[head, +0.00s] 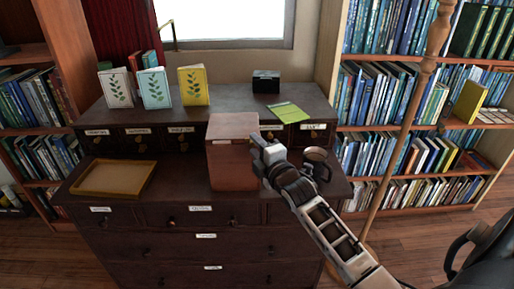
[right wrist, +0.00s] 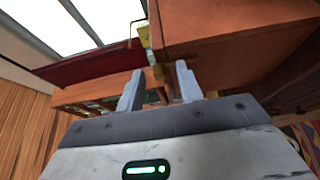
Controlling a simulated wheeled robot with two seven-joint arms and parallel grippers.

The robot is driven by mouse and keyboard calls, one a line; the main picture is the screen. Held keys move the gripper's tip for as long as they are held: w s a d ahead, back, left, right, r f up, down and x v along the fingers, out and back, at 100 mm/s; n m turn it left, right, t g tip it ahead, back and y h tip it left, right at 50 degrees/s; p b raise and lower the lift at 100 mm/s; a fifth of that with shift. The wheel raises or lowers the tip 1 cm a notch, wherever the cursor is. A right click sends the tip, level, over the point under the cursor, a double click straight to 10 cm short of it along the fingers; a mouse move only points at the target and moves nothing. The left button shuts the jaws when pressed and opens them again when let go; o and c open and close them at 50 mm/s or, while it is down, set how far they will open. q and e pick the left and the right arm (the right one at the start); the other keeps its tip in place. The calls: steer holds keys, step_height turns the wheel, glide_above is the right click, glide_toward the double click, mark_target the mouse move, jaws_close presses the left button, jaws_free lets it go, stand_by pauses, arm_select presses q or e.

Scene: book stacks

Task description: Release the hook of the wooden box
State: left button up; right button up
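The wooden box (head: 232,165) is reddish-brown and stands upright on the dark cabinet's lower top; its lid looks closed. My right gripper (head: 260,147) is at the box's right side, close to its upper edge. In the right wrist view the two fingers (right wrist: 158,85) are apart with nothing seen gripped between them. The box (right wrist: 235,60) fills the upper right of that view, just beyond the fingers. A small yellowish piece (right wrist: 146,38) shows at the box's edge; I cannot tell whether it is the hook or something behind. My left gripper is not in view.
The dark cabinet (head: 205,245) bears a tan tray (head: 115,178) at left and a round dark mug (head: 316,162) right of my gripper. Three standing books, a green booklet (head: 288,112) and a black box (head: 266,82) are on the raised back. A wooden pole (head: 400,140) stands at right.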

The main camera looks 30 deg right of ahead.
jaws_close()
